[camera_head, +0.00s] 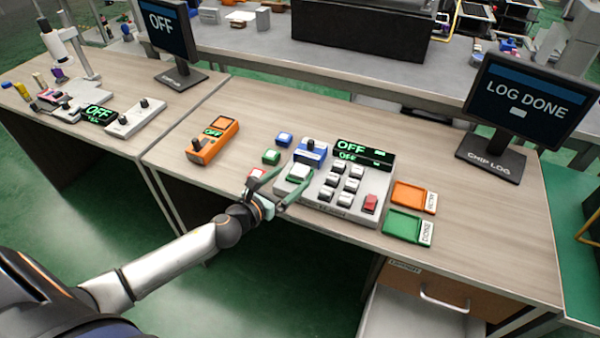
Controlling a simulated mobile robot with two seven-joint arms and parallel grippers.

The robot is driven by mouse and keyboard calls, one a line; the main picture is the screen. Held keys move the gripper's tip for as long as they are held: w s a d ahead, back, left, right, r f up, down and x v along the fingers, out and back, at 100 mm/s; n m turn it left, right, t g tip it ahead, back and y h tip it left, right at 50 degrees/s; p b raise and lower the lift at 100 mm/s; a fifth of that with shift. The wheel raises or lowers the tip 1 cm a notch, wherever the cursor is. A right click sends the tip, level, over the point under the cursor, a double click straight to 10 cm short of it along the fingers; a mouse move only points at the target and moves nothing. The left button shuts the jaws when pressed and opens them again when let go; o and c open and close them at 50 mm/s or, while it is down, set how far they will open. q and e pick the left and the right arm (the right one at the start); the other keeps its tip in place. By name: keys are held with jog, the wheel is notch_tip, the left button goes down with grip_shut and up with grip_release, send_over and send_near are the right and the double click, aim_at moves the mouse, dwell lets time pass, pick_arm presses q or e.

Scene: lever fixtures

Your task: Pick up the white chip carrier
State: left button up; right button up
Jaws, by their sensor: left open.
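A white chip carrier (299,173) sits at the left front of the grey tester (343,212), in what looks like its socket. My left gripper (295,175) reaches in from the lower left. Its green fingers are apart, one on each side of the white carrier. I cannot tell whether they touch it. The lower part of the carrier is partly hidden by the fingers. My right gripper is not in view.
An orange meter (212,142) is farther left. Orange (412,197) and green (404,226) trays lie to the right. A monitor (526,99) reading LOG DONE stands behind.

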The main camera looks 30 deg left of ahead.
aim_at(297, 173)
pick_arm(q)
jog(key=x, duration=0.2)
jog(key=shift+w+f, duration=0.1)
jog(key=shift+w, duration=0.2)
jog(key=shift+w+f, duration=0.15)
jog(key=shift+w, duration=0.25)
jog(key=c, duration=1.4)
jog(key=shift+c, duration=0.2)
